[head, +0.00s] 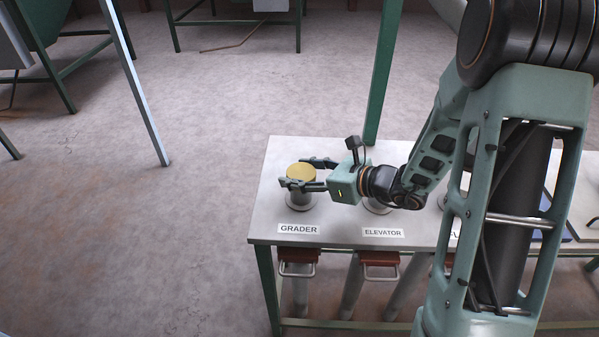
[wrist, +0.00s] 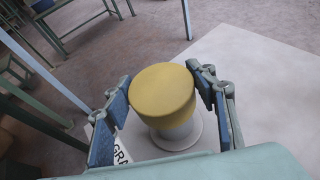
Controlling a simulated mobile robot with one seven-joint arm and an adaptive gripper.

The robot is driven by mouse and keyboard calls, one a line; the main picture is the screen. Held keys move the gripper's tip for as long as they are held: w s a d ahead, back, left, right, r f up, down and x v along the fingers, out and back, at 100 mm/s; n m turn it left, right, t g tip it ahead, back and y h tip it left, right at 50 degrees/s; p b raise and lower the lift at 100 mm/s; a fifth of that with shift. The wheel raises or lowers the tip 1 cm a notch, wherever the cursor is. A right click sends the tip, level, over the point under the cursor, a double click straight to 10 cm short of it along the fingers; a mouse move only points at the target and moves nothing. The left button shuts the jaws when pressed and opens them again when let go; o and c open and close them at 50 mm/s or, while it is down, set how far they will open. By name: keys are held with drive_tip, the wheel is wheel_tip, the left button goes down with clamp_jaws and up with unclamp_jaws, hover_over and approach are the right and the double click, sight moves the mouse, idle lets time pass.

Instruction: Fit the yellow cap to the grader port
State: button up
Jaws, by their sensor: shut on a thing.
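The yellow cap (head: 301,171) is a short round disc at the grader port (head: 299,203), a pale grey stub with a round flange behind the GRADER label (head: 299,229). My gripper (head: 293,174) reaches in from the right, with one finger on each side of the cap, shut on it. In the wrist view the cap (wrist: 163,90) looks level and in line above the grey port (wrist: 180,138). Whether it rests fully on the port or is slightly above it, I cannot tell. The fingers hide part of the port in the head view.
The elevator port (head: 377,207) stands to the right, partly under my wrist, behind its ELEVATOR label (head: 383,233). Red slide gates with handles (head: 298,262) hang below the pale table top (head: 340,150). A green post (head: 383,75) rises at the table's back edge.

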drive_tip(key=o, duration=1)
drive_tip(key=shift+d, duration=0.1)
drive_tip(key=v, duration=1.2)
drive_tip(key=shift+s+f, duration=0.1)
